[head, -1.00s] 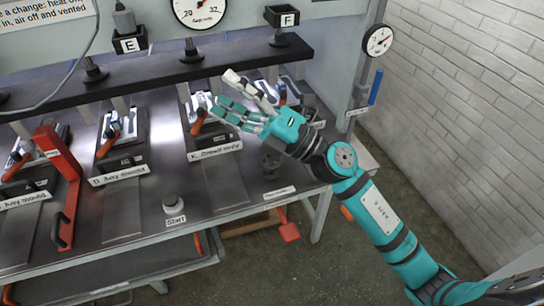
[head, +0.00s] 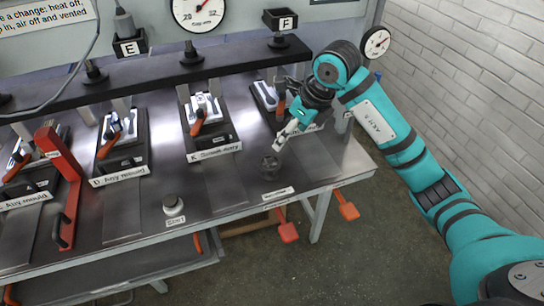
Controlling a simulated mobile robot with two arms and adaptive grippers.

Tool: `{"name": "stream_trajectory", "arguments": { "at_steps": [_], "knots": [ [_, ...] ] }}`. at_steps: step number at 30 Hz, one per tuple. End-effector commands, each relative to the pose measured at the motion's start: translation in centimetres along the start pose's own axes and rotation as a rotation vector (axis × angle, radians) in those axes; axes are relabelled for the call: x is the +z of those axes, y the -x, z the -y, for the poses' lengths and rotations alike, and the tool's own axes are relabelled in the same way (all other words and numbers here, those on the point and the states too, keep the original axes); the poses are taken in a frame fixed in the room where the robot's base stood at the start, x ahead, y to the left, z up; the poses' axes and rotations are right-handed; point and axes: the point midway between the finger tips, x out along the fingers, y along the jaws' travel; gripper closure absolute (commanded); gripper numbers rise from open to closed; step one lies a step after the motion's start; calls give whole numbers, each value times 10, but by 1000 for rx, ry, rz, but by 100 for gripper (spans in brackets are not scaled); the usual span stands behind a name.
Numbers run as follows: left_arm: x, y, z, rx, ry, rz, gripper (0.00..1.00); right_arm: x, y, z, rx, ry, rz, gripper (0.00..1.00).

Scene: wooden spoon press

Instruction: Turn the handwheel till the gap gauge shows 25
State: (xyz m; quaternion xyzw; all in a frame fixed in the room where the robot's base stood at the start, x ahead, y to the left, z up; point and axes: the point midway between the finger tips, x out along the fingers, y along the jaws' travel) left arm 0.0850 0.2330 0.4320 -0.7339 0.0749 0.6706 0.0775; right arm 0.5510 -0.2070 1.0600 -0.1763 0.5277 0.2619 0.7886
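A round white dial (head: 200,14) at the top centre is cut off by the picture edge. The numbers 20 and 32 show on it; its small caption is too blurred to read surely, and I cannot tell its exact reading. My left gripper is not in view.
A second dial (head: 377,43) is on the right post. Moulds with orange handles (head: 198,123) line the bench under a black bar (head: 155,67). A red lever (head: 66,185) stands at left, a Start button (head: 173,204) in front. Red pedals (head: 288,231) hang below the bench edge.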

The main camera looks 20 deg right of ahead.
Motion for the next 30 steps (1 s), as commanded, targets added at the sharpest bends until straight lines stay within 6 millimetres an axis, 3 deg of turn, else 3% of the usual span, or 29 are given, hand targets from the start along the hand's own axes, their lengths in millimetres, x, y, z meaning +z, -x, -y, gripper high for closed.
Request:
{"name": "stream_trajectory", "arguments": {
  "at_steps": [15,21,30],
  "knots": [
    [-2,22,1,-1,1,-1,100,0,-108,-2,5,1,-2,26],
    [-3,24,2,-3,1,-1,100,0,-130,-2,4,1,0,26],
    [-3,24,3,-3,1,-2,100,0,-135,-1,2,2,2,26]
  ]
}}
